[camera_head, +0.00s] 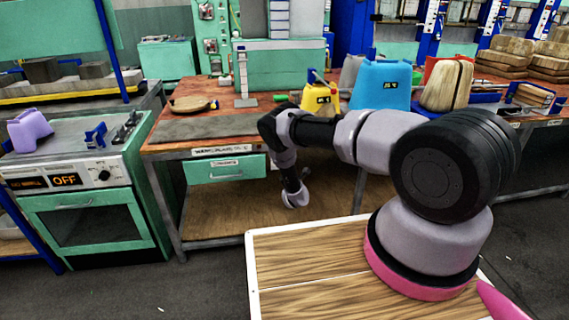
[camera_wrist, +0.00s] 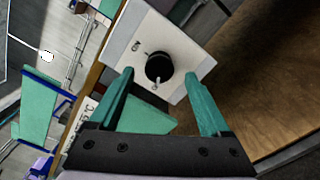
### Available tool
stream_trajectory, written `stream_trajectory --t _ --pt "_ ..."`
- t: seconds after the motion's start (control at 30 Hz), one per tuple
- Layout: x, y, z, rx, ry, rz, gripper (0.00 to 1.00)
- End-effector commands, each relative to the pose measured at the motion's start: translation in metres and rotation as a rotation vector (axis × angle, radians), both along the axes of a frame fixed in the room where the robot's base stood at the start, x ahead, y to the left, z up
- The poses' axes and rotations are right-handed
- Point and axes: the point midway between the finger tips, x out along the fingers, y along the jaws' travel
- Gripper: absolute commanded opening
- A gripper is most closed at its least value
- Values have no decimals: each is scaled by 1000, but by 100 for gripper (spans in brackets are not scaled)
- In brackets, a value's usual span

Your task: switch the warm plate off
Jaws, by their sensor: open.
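In the wrist view a round black knob (camera_wrist: 158,68) with a small pale pointer sits on a white panel (camera_wrist: 189,61). Small lettering beside the knob looks like "ON". My gripper (camera_wrist: 159,74) is open, with one green finger on each side of the knob; I cannot tell whether they touch it. In the head view a flat dark grey plate (camera_head: 205,128) lies on the workbench, above a label (camera_head: 222,149) too small to read surely. The knob panel is not discernible there, and my arm covers part of the bench front.
A green oven-like unit (camera_head: 85,215) at the left has its own knob (camera_head: 104,175) and a display (camera_head: 65,180) reading OFF. A green drawer (camera_head: 224,169) is under the workbench (camera_head: 175,148). A yellow container (camera_head: 319,97) and a blue one (camera_head: 381,85) stand on top.

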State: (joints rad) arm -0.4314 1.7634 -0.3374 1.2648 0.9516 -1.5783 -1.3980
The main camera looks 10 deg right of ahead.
Motion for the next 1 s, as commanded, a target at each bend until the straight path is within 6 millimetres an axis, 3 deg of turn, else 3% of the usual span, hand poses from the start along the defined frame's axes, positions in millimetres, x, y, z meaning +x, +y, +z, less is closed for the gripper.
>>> stream_trajectory --t 0.2,0.43,0.87,1.0 --pt "-47 0 -1 -2 4 0 81" --pt "-79 0 -1 -2 3 -1 81" --pt "-85 0 1 2 1 -2 81" --pt "-70 -2 21 71 7 -33 81"
